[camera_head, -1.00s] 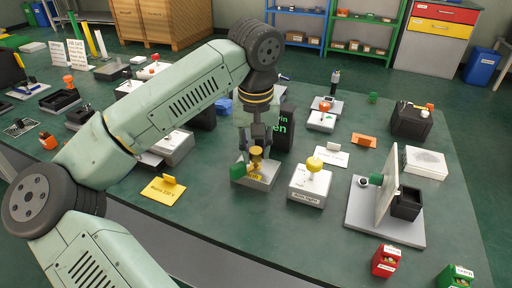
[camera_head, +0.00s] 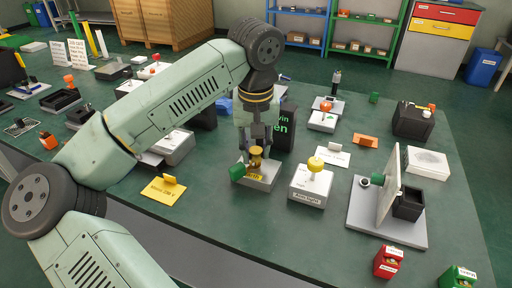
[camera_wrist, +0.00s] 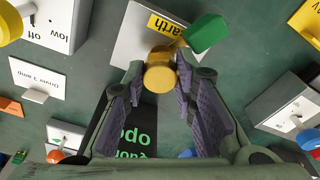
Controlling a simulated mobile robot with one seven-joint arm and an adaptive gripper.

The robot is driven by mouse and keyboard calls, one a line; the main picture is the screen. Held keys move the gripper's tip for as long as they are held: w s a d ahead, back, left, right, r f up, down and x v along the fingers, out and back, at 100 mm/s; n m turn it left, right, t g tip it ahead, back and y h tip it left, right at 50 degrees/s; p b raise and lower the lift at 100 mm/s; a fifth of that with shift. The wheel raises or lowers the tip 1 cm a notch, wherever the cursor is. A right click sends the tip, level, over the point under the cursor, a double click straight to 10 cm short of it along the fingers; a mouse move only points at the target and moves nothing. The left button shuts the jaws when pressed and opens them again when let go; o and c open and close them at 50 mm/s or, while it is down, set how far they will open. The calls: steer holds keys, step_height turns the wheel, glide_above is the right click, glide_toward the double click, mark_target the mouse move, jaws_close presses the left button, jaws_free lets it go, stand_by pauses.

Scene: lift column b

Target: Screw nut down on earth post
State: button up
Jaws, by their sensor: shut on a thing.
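The earth post's grey base plate (camera_head: 266,178) stands on the green table, with a yellow "earth" label (camera_wrist: 167,24) in the wrist view. A brass nut (camera_head: 256,151) sits above the plate; it also shows in the wrist view (camera_wrist: 160,72). My gripper (camera_head: 257,142) points down over it, its fingers closed on the nut's sides. In the wrist view my fingers (camera_wrist: 160,85) flank the nut. A green block (camera_head: 237,173) on a yellow stem sticks out beside the nut, at the plate's left. The post's thread is hidden by the nut and fingers.
A white box (camera_head: 310,187) with a yellow knob stands close at right. A dark panel with green lettering (camera_head: 284,128) stands close behind. A yellow sign (camera_head: 164,190) lies at left. A grey plate with an upright panel (camera_head: 387,215) is farther right. The table's front is fairly clear.

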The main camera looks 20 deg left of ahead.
mark_target(257, 172)
steer(key=shift+f+b, duration=0.95)
steer(key=shift+f, duration=0.15)
stand_by(0.3)
steer(key=o, duration=1)
steer(key=shift+o, duration=0.2)
steer(key=shift+r, duration=0.1)
step_height(257, 172, up, 12)
steer(key=s, duration=0.1)
steer(key=shift+d, duration=0.35)
